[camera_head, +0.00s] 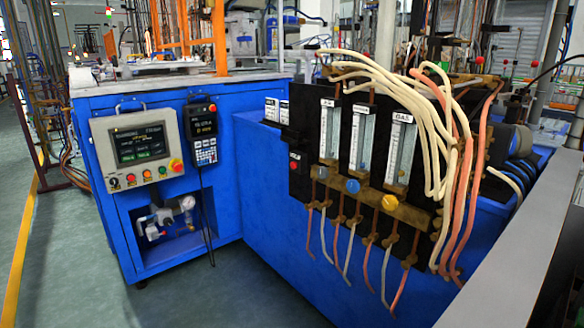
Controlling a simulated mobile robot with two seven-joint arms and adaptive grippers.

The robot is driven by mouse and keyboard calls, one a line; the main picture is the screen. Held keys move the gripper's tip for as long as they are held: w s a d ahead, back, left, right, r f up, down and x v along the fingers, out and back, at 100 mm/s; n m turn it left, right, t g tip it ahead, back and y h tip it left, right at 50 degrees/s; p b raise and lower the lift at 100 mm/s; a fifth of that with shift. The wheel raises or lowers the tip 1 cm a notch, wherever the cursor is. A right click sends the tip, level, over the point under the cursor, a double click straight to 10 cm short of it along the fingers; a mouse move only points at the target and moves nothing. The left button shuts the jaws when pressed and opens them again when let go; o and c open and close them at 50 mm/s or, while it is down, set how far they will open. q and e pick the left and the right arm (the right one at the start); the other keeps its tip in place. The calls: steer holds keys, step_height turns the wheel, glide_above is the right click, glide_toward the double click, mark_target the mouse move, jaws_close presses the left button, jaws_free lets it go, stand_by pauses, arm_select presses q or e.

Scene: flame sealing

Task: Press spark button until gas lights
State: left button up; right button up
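A black gas panel (302,178) stands upright on the front of a blue machine. It carries three flow meters, and the rightmost meter (397,145) is labelled GAS. A small red button (293,165) is at the panel's left edge under a small label. I cannot tell whether it is the spark button. A control box (137,150) with a lit screen and several coloured buttons hangs at left. No flame is visible. Neither gripper is in view.
A handheld keypad (202,135) hangs beside the control box. White and orange hoses (440,120) loop over the panel's right side, and thin tubes hang below it. A grey ledge (510,270) fills the lower right. The floor (80,270) at left is open.

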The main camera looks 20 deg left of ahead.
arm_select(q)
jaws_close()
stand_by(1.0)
